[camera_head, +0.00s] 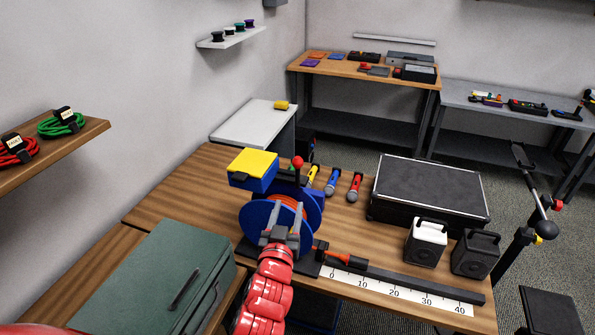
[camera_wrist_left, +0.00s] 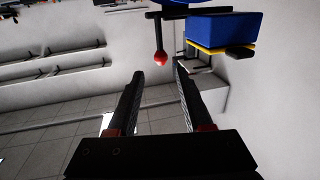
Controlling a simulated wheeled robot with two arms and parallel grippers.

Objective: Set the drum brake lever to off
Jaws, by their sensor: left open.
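The cable drum (camera_head: 252,222) has blue flanges with orange cable wound between them and stands on the wooden bench. The brake lever's red ball knob (camera_head: 298,162) stands up on a dark stem behind the drum. In the left wrist view, which looks upside down, the red knob (camera_wrist_left: 160,59) shows beyond and between my fingertips, apart from them. My left gripper (camera_head: 286,212) is open and empty, in front of the drum in the head view; its two dark fingers also show in the wrist view (camera_wrist_left: 159,70). Off markings are too small to read. My right gripper is out of view.
A blue box with a yellow lid (camera_head: 253,165) is left of the lever. Several microphones (camera_head: 332,181) lie to its right. A black case (camera_head: 430,190), two speakers (camera_head: 427,241) and a ruler strip (camera_head: 400,290) are further right. A green metal case (camera_head: 150,275) is at front left.

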